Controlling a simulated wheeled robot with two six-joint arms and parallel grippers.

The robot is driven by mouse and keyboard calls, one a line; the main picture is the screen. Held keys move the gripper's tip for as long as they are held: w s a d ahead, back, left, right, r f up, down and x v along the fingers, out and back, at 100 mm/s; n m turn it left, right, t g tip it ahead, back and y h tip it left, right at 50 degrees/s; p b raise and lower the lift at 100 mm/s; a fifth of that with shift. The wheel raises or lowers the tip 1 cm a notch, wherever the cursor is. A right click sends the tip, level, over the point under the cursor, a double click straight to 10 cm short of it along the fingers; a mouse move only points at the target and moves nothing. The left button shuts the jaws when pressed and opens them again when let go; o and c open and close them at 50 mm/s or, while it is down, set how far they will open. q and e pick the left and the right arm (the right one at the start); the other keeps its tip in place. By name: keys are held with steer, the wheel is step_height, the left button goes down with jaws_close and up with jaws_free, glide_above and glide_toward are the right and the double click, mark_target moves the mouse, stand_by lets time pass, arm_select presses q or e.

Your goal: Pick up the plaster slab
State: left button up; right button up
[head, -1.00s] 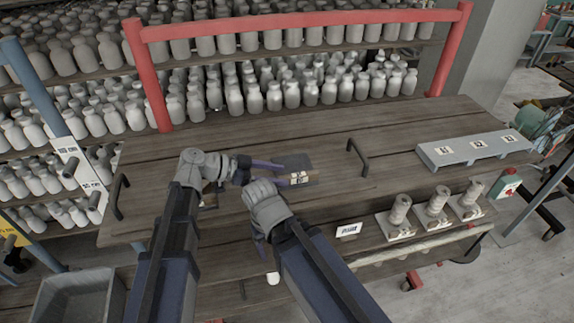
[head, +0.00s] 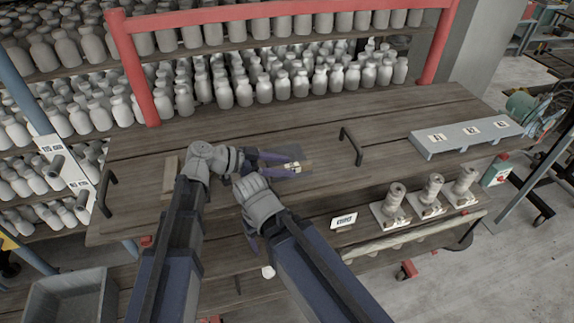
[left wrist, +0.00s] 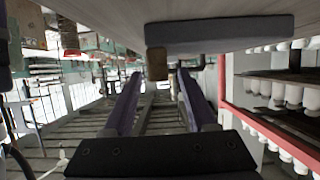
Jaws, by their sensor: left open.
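A brown block (left wrist: 156,64) shows ahead, between the open fingers (left wrist: 157,76). My right gripper (head: 252,232) is near the bench's front edge, mostly hidden by its own arm.
The wooden bench (head: 390,120) has a dark handle (head: 351,146) right of the slab. A grey rack (head: 467,137) with labels stands at the right. A tan board (head: 171,177) lies left of my arm. Shelves of grey bottles and a red frame (head: 280,17) stand behind.

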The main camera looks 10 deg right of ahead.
mark_target(287, 166)
arm_select(q)
steer(key=x, duration=0.3)
steer(key=shift+d+b, duration=0.1)
steer(key=shift+b, duration=0.3)
jaws_close()
stand_by(1.0)
